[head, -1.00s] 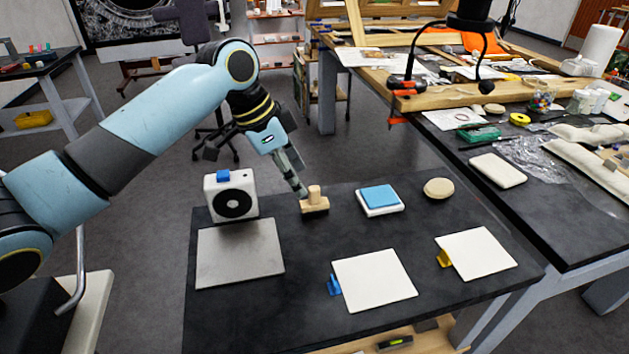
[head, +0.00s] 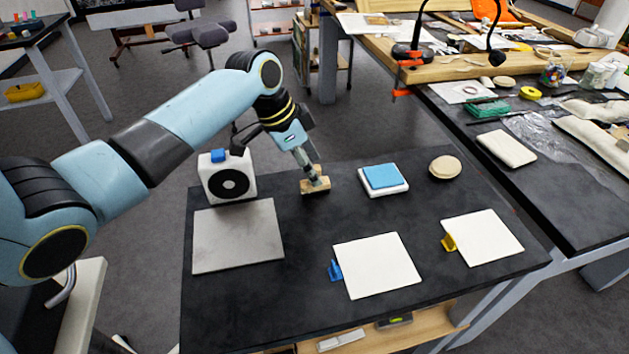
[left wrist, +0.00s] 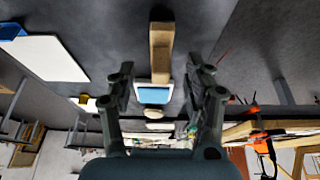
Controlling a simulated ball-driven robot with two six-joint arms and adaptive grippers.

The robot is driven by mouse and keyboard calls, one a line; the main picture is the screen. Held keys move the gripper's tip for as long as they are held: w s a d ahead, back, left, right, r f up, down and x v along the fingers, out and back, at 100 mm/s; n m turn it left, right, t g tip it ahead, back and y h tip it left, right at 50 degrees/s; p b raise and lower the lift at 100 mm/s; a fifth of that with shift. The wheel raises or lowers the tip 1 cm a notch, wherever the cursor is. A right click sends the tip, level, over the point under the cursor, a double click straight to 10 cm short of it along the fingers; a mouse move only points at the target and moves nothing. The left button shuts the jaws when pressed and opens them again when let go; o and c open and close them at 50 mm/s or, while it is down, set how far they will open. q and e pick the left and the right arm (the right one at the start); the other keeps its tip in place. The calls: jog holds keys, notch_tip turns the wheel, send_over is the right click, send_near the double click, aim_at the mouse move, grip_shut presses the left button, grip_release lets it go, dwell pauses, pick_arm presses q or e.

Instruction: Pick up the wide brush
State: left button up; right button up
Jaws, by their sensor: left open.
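The wide brush (head: 315,187) has a pale wooden block and a stubby handle. It stands on the dark table, right of the white box with the black disc. My left gripper (head: 309,174) comes down over it from the upper left and partly hides the handle. In the left wrist view the brush's wooden body (left wrist: 161,45) lines up with the gap between the open fingers (left wrist: 159,72). I cannot tell whether the fingers touch it. The right gripper is not in view.
Left of the brush are the white box (head: 213,188) and a grey plate (head: 239,250). A blue-topped white pad (head: 382,178) and a round beige piece (head: 445,168) sit to its right. Two white panels (head: 377,265) (head: 483,237) lie in front. Dark table is bare between them.

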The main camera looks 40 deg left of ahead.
pick_arm(q)
jog(key=shift+x, duration=1.5)
jog(key=shift+a+r, duration=0.1)
grip_shut()
